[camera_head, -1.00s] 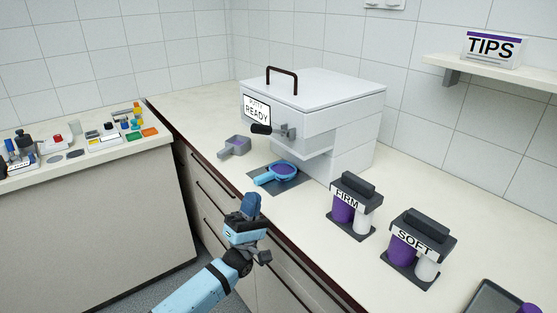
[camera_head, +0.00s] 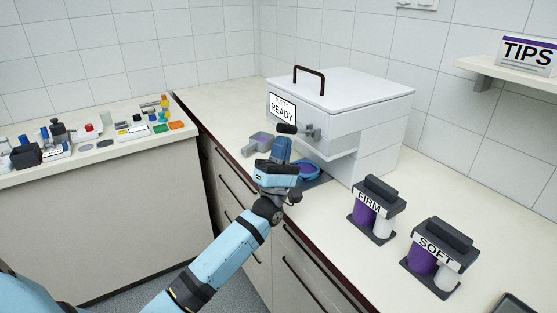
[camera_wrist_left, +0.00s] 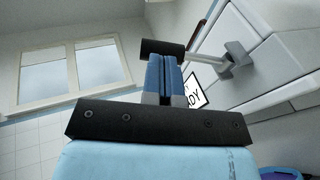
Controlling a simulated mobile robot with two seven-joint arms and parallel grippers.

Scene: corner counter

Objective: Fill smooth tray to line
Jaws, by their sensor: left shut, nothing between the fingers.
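A white machine (camera_head: 345,100) with a "PUTTY READY" sign stands on the corner counter. Its lever has a black grip (camera_head: 287,129). My left gripper (camera_head: 282,142), with blue fingers, is shut and empty just below that grip. In the left wrist view the closed fingers (camera_wrist_left: 161,75) point at the black grip (camera_wrist_left: 162,47); I cannot tell whether they touch. A round blue tray (camera_head: 308,172) with purple inside sits under the machine's overhang, partly hidden by my gripper. I cannot tell which is the smooth one. My right gripper is out of view.
Holders marked FIRM (camera_head: 370,203) and SOFT (camera_head: 430,250), with purple and white containers, stand at the right on the counter. A TIPS box (camera_head: 529,53) is on the wall shelf. Small items crowd the left counter (camera_head: 30,177). Counter behind the grey tray is clear.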

